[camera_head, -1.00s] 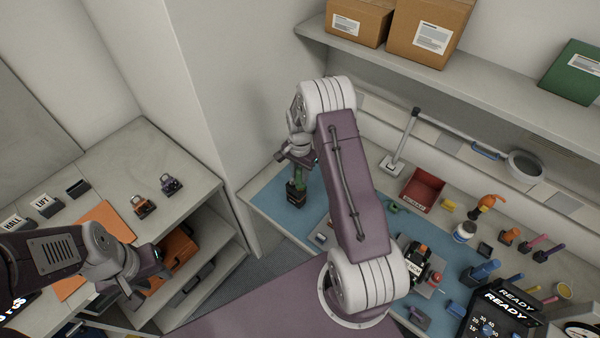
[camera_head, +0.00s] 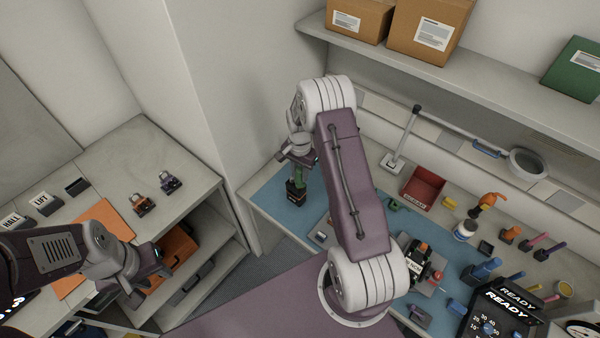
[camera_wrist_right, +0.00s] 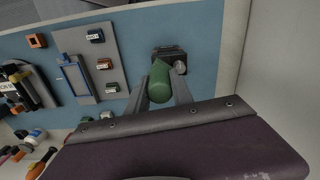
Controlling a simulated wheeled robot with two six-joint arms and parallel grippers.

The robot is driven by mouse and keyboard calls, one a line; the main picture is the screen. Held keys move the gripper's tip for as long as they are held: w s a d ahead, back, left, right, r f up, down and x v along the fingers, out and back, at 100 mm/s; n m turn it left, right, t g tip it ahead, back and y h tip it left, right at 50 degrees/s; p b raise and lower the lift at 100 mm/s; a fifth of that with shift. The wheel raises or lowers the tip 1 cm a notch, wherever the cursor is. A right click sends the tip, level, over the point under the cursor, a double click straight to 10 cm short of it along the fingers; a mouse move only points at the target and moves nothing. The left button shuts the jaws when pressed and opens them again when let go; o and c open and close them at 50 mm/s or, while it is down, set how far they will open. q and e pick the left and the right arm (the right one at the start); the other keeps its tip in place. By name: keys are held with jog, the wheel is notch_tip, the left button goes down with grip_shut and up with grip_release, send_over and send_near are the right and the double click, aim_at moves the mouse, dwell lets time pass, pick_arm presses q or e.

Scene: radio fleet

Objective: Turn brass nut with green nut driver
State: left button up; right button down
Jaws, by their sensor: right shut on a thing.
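My right gripper (camera_head: 299,160) points down over the left end of the blue mat, shut on the green nut driver (camera_wrist_right: 160,82). The driver's green body also shows below the fingers in the head view (camera_head: 299,187). A black block (camera_wrist_right: 172,56) is at the driver's lower end, at the mat; whether it is part of the driver or a separate thing I cannot tell. I cannot make out a brass nut in either view. My left gripper (camera_head: 155,279) is in the air in front of the left shelf unit; its finger gap is unclear.
A grey plate (camera_wrist_right: 88,91) with small labelled blocks lies on the blue mat (camera_head: 272,202) beside the driver. A red bin (camera_head: 423,188), a black-and-orange device (camera_head: 416,257) and several tools crowd the bench to the right. A wall (camera_head: 205,100) stands close on the left.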

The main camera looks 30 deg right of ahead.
jog(key=shift+f+b, duration=0.55)
jog(key=shift+f, duration=0.15)
dwell(0.5)
dwell(0.5)
jog(key=m, duration=0.4)
jog(key=shift+r+p, duration=1.55)
jog(key=shift+r, duration=0.5)
